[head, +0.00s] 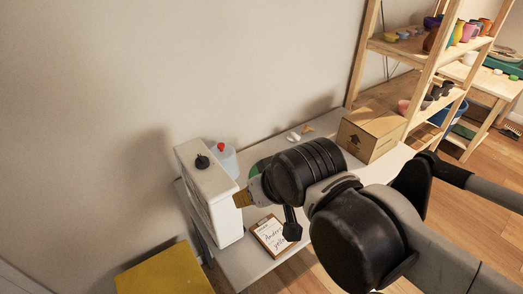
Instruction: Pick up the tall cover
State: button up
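No thing in the head view can be clearly told as the tall cover. My gripper (244,198) reaches in from the right, with a yellowish fingertip close to the container's right side. I cannot tell whether it touches. The wrist hides much of the gripper, so its opening does not show. A clear bottle (224,158) with a red top stands behind the container. A green thing is partly hidden behind my gripper.
A clipboard (270,234) with writing lies on the table near the front. A cardboard box (371,130) stands at the right end. Small white pieces (293,137) lie at the back. A yellow surface (165,270) is at lower left. A wooden shelf (363,50) with pots stands right.

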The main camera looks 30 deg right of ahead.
aim_at(226, 154)
jog(key=z, duration=0.1)
jog(key=l, duration=0.6)
jog(key=i+l+z, duration=0.1)
jog(key=l, duration=0.55)
jog(key=i+l, duration=0.15)
jog(key=l, duration=0.45)
